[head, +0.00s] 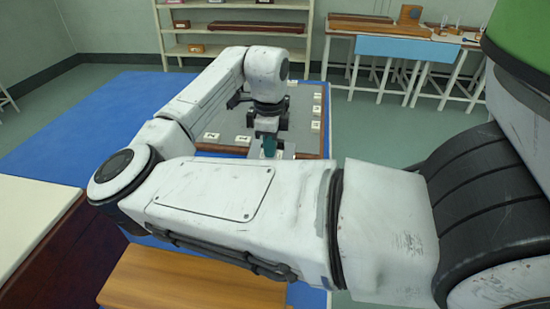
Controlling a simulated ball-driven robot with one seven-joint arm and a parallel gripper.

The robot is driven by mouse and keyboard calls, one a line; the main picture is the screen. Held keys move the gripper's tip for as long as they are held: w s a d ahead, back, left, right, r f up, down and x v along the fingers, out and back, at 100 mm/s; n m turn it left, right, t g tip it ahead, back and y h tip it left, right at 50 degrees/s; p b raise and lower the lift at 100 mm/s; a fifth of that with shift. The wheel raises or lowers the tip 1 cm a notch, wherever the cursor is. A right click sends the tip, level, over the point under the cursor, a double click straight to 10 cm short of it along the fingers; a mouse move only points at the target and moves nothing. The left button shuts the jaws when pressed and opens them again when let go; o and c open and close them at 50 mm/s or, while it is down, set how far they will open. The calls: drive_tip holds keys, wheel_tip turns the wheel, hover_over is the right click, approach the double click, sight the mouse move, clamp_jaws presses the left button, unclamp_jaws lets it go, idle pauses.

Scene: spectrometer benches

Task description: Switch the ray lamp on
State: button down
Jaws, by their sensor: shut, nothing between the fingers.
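My gripper (267,145) points down over a grey board (210,146) on the blue-topped bench. It is shut and empty, with its tips low near the board's front part. A small pale thing shows at the tips, partly hidden by my arm; I cannot tell whether it is the ray lamp or whether the tips touch it. No lamp or switch can be made out clearly. My forearm hides the board's near edge.
White numbered blocks (211,136) stand around the board's edge. The blue bench top (85,115) is bare at left. A cream table (28,215) is at far left and a wooden stool (190,285) in front. Shelves (235,38) and a side bench (395,50) stand behind.

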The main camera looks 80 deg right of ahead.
wheel_tip(320, 180, up, 4)
drive_tip(key=p, duration=0.3)
drive_tip(key=shift+r+p, duration=0.2)
drive_tip(key=shift+p, duration=0.15)
idle(0.4)
